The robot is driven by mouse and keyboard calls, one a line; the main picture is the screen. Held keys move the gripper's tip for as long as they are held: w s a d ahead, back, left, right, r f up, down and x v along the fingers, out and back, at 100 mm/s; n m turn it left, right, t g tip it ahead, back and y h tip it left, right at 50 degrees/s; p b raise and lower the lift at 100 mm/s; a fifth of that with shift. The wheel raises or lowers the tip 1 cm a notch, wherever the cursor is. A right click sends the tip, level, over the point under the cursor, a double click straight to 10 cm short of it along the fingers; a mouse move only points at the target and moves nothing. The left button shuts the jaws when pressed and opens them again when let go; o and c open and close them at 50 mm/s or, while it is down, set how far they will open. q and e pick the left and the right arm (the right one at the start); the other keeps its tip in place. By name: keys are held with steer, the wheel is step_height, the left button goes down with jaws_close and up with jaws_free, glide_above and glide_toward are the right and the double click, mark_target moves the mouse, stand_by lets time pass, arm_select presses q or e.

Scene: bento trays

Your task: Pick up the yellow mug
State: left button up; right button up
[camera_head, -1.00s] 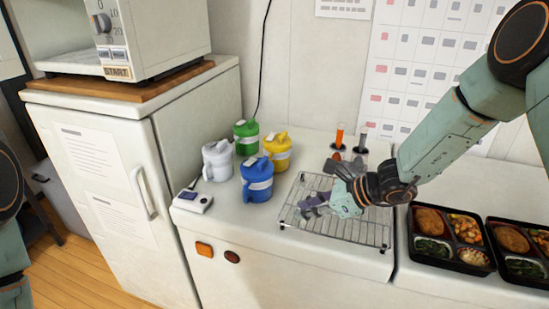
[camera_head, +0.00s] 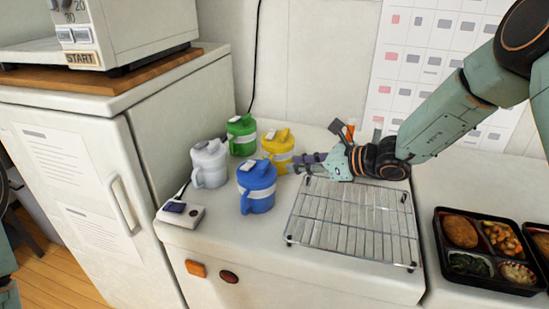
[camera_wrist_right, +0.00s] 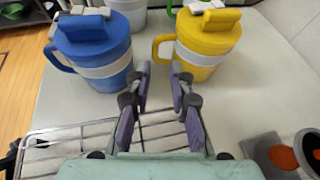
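The yellow mug (camera_head: 279,150) has a yellow lid and a white band, and stands upright among the other mugs on the white counter. My right gripper (camera_head: 302,162) points at it from the right, just short of it. In the right wrist view, the yellow mug (camera_wrist_right: 208,48) is at top centre-right. Its handle (camera_wrist_right: 160,46) sticks out to the left, just beyond the gap between the fingertips of my right gripper (camera_wrist_right: 160,76). The purple-padded fingers are apart with nothing between them. My left gripper is out of the picture.
The blue mug (camera_head: 257,188) stands close by at front left; white (camera_head: 209,164) and green (camera_head: 241,134) mugs stand behind. A wire rack (camera_head: 352,225) lies below my right gripper. A small device (camera_head: 180,213) and bento trays (camera_head: 487,251) flank the area.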

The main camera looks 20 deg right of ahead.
mark_target(276, 158)
steer(key=shift+w+a+f, duration=0.2)
steer(key=shift+a, duration=0.2)
steer(key=shift+w+a+f, duration=0.15)
steer(key=shift+w+a, duration=0.05)
steer(key=shift+a, duration=0.2)
steer(key=x, duration=0.5)
steer(key=shift+f, duration=0.35)
steer(key=shift+a, duration=0.15)
steer(key=shift+c, duration=0.4)
jaws_close()
